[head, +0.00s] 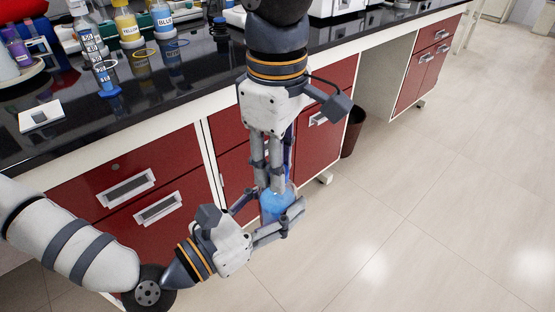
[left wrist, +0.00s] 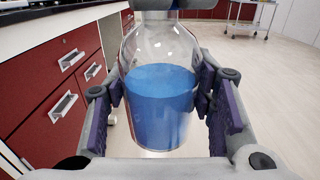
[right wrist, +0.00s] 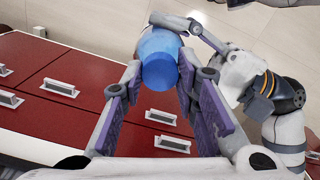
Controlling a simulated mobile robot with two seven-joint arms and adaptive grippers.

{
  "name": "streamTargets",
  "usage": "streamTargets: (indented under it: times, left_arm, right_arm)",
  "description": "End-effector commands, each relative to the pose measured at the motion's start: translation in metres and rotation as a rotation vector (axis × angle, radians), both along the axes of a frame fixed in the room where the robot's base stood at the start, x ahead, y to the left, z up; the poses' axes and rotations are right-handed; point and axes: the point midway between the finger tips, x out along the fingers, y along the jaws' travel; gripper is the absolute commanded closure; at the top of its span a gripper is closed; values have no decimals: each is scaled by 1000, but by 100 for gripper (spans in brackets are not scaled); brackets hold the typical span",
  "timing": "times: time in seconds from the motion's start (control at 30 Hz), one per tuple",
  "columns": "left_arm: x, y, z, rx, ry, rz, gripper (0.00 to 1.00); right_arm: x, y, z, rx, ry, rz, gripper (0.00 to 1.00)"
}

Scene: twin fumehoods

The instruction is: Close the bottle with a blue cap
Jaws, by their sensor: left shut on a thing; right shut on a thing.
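The clear bottle with blue liquid (left wrist: 160,95) is upright in my left gripper (left wrist: 160,98), which is shut around its body. In the head view, the bottle (head: 274,207) shows between the fingers of my left gripper (head: 277,212), in front of the red cabinets. My right gripper (right wrist: 160,72) points down from above and is shut on the blue cap (right wrist: 160,74). In the right wrist view, the cap lines up over the bottle (right wrist: 157,42). The contact between cap and bottle neck is hidden, so I cannot tell whether they touch.
The black bench top (head: 195,65) runs along the back, with bottles labelled YELLOW (head: 128,25) and BLUE (head: 163,20) and a white square plate (head: 40,116). Red drawers (head: 140,190) are close behind the grippers. A dark bin (head: 354,132) stands beyond. The floor at right is clear.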

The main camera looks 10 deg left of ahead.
Motion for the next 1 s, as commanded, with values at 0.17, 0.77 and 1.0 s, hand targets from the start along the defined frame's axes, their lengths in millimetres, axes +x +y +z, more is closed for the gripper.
streamTargets:
  times: [0.17, 0.77, 1.0]
  left_arm:
    - [0, 0, 1, -1, -3, -1, 100]
    - [0, 0, 1, -1, -3, 0, 100]
    - [0, 0, 1, -1, -3, 0, 100]
  right_arm:
    - [0, 0, 0, 1, 2, -31, 100]
    - [1, 0, 28, 3, -4, -29, 49]
    - [0, 1, 85, 3, -3, -28, 49]
